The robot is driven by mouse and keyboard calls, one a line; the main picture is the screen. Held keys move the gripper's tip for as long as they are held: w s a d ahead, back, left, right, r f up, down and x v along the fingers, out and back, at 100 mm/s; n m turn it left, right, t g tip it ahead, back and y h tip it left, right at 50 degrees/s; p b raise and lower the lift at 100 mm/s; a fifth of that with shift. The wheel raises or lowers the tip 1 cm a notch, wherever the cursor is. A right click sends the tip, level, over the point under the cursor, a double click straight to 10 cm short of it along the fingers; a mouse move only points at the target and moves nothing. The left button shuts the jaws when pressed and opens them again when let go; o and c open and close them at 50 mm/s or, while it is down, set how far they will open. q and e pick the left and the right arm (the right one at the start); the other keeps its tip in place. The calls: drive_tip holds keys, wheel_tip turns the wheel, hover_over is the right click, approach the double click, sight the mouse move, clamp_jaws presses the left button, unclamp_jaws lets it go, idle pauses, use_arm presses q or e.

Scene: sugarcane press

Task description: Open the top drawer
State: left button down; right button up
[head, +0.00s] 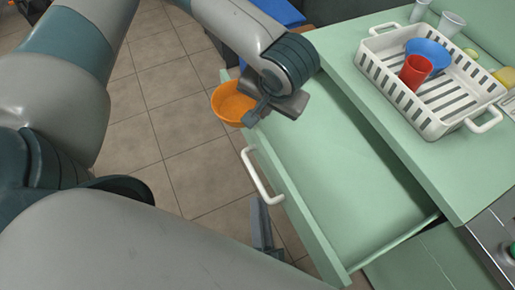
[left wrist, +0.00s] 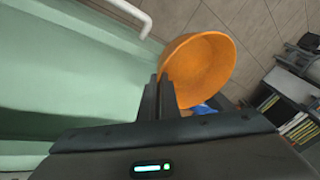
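The top drawer (head: 340,175) is pale green, pulled well out of the counter, and its visible inside is empty. Its white handle (head: 262,178) is on the front panel and also shows in the left wrist view (left wrist: 128,12). My left gripper (head: 252,116) is above the drawer's far front corner, shut on the rim of an orange bowl (head: 230,103). The bowl hangs outside the drawer front and also shows in the left wrist view (left wrist: 205,68). My right gripper (head: 261,205) is just below the handle, seen edge-on; its finger opening and any contact are unclear.
A white slotted basket (head: 437,126) on the counter (head: 470,185) holds a red cup (head: 414,72) and a blue bowl (head: 428,50). Pale cups (head: 451,24) stand behind it. Tiled floor (head: 150,120) lies in front of the drawer.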

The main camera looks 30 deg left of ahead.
use_arm(q)
drive_tip(key=shift+f, duration=0.2)
use_arm(e)
drive_tip(key=shift+v, duration=1.45)
